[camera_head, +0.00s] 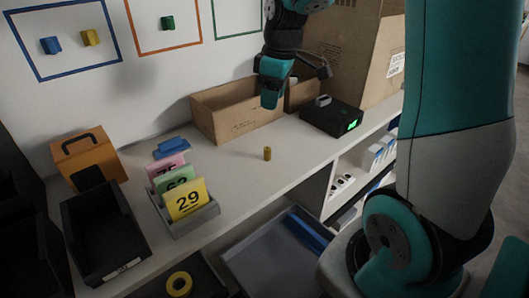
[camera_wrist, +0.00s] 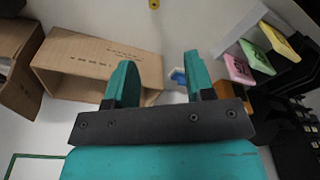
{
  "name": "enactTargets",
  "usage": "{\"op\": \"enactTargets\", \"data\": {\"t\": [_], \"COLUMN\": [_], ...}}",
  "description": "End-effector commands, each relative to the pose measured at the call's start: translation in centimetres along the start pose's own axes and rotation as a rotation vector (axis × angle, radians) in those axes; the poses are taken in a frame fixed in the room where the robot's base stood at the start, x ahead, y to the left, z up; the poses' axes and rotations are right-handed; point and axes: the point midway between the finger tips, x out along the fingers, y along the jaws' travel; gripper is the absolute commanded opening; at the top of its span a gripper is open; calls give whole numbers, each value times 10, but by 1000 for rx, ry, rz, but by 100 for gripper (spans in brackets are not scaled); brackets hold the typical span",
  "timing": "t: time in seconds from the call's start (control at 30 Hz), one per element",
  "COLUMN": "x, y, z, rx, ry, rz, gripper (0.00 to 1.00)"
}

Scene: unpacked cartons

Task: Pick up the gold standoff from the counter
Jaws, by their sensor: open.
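The gold standoff (camera_head: 267,153) stands upright on the pale counter (camera_head: 240,168), in front of the open cardboard box. In the wrist view the standoff (camera_wrist: 154,4) shows at the top edge, partly cut off by the frame. My gripper (camera_head: 270,98) hangs above the counter in front of the cardboard box, higher than the standoff and farther back. In the wrist view its two teal fingers (camera_wrist: 158,78) are apart with nothing between them.
An open cardboard box (camera_head: 235,120) lies behind the standoff. A black device (camera_head: 331,117) with a green light stands to the right. A grey rack (camera_head: 194,219) with numbered cards stands to the left, near a black bin (camera_head: 105,237). Counter around the standoff is clear.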

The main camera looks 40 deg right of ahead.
Motion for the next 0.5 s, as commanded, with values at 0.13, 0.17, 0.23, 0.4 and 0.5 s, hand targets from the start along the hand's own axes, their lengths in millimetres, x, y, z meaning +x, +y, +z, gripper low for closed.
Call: {"op": "enactTargets", "data": {"t": [0.13, 0.17, 0.23, 0.4, 0.5], "x": [22, 28, 45, 84, 102], "y": [9, 8, 8, 7, 7], "z": [4, 4, 4, 4, 4], "rx": [-5, -6, -6, -6, -7], "ry": [-11, -11, -12, -12, -10], "rz": [0, 0, -2, -1, 0], "gripper": [49, 49, 49, 49, 49]}}
